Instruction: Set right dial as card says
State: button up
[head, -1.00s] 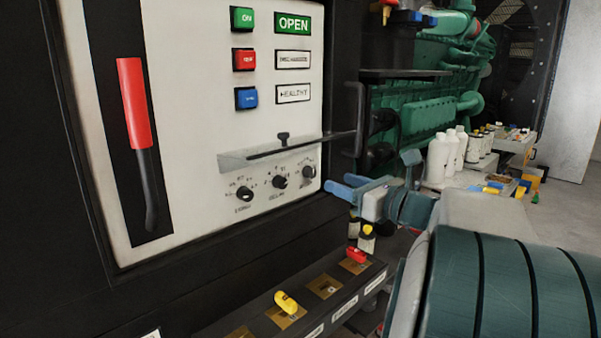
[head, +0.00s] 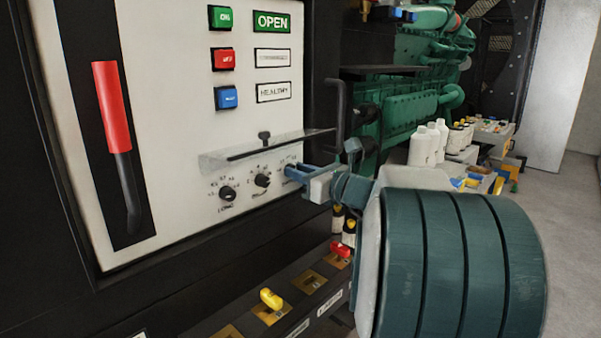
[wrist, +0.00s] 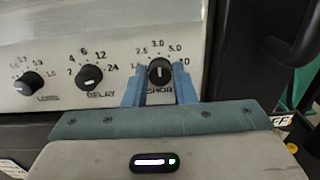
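The right dial (wrist: 160,72), a black knob with a white pointer line, has a scale with 3.0, 5.0 and 10 readable. Its pointer stands about upright, near 3.0. Its label is partly hidden and seems to read SHORT. My gripper (wrist: 160,88) has its blue fingers on either side of this dial, with a small gap at each side, so it looks open around it. In the head view my gripper (head: 296,174) reaches the panel and partly covers the right dial. The card is not identifiable in these views.
The DELAY dial (wrist: 91,77) and the left dial (wrist: 29,83) sit to the left. A clear cover (head: 225,156) stands raised over the dials. A black bar handle (head: 341,110) is close on the right. Below, a ledge carries a yellow key (head: 271,298) and a red key (head: 340,249).

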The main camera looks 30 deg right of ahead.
jog(key=shift+f+b, duration=0.15)
jog(key=shift+b, duration=0.35)
jog(key=shift+a+f+n+b, duration=0.1)
jog(key=shift+a+n+b, duration=0.05)
jog(key=shift+n+b, duration=8.9)
jog(key=shift+m+b, duration=0.95)
jog(key=shift+b, duration=0.15)
jog(key=o, duration=1)
jog(key=shift+s, duration=0.15)
jog(key=v, duration=1.3)
jog(key=shift+s, duration=0.35)
